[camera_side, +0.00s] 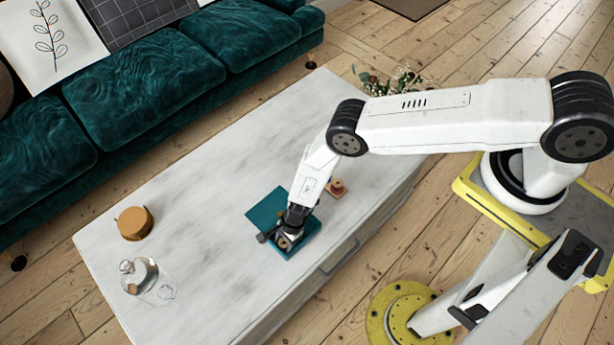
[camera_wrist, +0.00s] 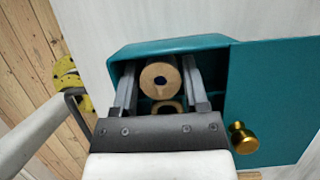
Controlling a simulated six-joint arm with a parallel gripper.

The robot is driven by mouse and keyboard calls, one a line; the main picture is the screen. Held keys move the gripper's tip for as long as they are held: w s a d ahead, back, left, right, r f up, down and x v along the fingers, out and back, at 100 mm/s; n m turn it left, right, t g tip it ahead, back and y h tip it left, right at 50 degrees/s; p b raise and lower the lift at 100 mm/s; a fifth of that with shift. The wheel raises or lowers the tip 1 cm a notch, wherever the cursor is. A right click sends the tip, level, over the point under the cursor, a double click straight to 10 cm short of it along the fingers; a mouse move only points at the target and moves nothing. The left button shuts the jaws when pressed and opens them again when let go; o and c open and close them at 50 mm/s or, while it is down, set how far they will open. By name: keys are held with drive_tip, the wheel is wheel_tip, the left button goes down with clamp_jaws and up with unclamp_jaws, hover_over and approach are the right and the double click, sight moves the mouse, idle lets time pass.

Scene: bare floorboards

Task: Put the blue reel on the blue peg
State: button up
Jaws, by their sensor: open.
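A teal box (camera_wrist: 150,48) lies on the table, and it also shows in the side view (camera_side: 262,212). In the wrist view a round tan reel end with a dark blue centre (camera_wrist: 160,78) is inside the box's opening. A second tan round piece (camera_wrist: 168,105) shows partly below it. My gripper (camera_wrist: 160,85) is open, with its fingers reaching into the opening on either side of the reel. I cannot tell whether either finger touches it. In the side view my gripper (camera_side: 285,238) hides most of the opening. I cannot make out a blue peg.
A small wooden base with a reddish piece (camera_side: 337,187) stands just right of the box. A brass knob (camera_wrist: 240,135) rises from the teal panel. An orange-brown round container (camera_side: 135,223) and a glass vessel (camera_side: 146,278) stand at the left.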

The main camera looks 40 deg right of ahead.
clamp_jaws()
drive_tip(key=shift+r, duration=0.2)
drive_tip(key=shift+r, duration=1)
drive_tip(key=s+d+r, duration=0.6)
drive_tip(key=s+r, duration=0.4)
drive_tip(key=s, duration=0.2)
drive_tip(key=shift+s+r, duration=0.25)
drive_tip(key=shift+r, duration=0.05)
drive_tip(key=shift+d, duration=0.1)
